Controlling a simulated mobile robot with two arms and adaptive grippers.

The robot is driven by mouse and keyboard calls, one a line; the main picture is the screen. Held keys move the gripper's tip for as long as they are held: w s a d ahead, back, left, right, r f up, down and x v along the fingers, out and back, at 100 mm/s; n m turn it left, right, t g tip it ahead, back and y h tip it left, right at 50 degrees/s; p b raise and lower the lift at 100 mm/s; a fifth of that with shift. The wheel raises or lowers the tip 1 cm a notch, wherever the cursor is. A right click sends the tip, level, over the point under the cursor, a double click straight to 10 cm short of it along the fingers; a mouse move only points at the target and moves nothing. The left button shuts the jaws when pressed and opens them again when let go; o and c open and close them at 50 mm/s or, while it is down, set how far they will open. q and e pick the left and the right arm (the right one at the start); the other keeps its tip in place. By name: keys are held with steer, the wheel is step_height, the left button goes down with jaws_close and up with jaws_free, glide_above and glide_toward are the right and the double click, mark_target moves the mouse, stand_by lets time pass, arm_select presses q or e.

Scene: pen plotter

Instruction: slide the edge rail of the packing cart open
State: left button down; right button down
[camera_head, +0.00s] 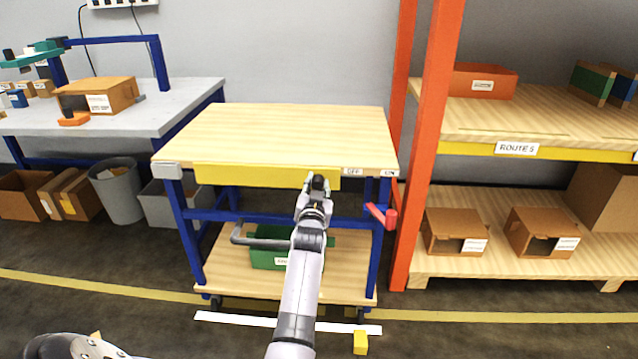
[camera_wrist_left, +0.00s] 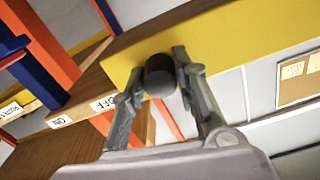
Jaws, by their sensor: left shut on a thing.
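The packing cart (camera_head: 270,125) has a pale wooden top and blue legs. Its yellow edge rail (camera_head: 240,174) runs along the front edge, and its right end lies just left of the OFF label (camera_head: 353,172). The ON label (camera_head: 389,173) is farther right, at the corner. My left gripper (camera_head: 318,184) is at the right part of the rail, shut on a black knob. In the left wrist view the knob (camera_wrist_left: 160,75) sits between the fingers against the yellow rail face (camera_wrist_left: 240,40). My right gripper is not in view.
A red-ended handle (camera_head: 390,219) juts out by the cart's right leg. An orange rack post (camera_head: 425,150) stands close on the right. A green bin (camera_head: 268,261) sits on the lower shelf behind my arm. A small yellow block (camera_head: 360,343) lies on the floor.

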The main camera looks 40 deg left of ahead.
arm_select(q)
steer(key=c, duration=1.2)
jaws_free()
steer(key=shift+c, duration=0.2)
steer(key=v, duration=0.7)
steer(key=shift+s+d, duration=0.2)
steer(key=shift+f, duration=0.1)
